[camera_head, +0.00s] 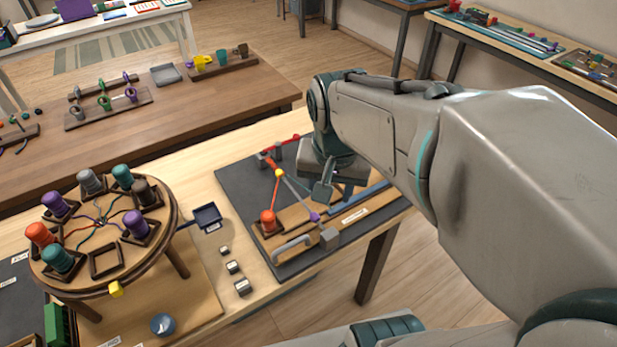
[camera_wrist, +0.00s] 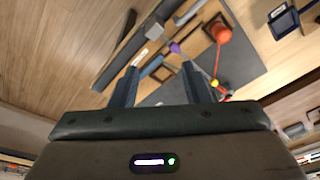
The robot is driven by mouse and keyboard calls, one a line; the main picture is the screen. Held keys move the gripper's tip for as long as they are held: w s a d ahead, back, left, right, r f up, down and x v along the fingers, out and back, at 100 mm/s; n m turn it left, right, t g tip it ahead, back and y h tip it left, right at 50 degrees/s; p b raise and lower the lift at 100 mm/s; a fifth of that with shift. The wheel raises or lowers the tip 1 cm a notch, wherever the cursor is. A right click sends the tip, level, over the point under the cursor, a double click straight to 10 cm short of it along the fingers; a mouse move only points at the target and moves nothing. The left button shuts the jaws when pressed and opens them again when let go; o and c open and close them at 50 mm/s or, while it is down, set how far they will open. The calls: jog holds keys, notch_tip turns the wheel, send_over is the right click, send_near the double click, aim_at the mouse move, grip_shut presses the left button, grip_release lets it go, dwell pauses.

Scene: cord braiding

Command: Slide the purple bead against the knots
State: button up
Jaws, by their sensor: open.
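A yellow bead-like piece (camera_head: 279,173) sits where the red and pale cords meet; I cannot make out separate knots. My gripper (camera_head: 322,192) is open and above the mat, up and right of the purple bead in the head view. Its two fingers show in the wrist view (camera_wrist: 159,66), with no bead held between them.
A grey block (camera_head: 330,238) and a curved grey handle (camera_head: 293,246) lie in front. The round braiding stand (camera_head: 105,262) with several spools is at left. Small blocks (camera_head: 233,267) lie between.

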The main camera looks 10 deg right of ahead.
aim_at(315, 215)
jog(key=w+f+m+g+b, duration=0.2)
jog(key=w+f+m+b, duration=0.3)
jog(key=w+m, duration=0.5)
jog(key=f, duration=1.4)
jog(key=shift+s+f, duration=0.2)
grip_shut()
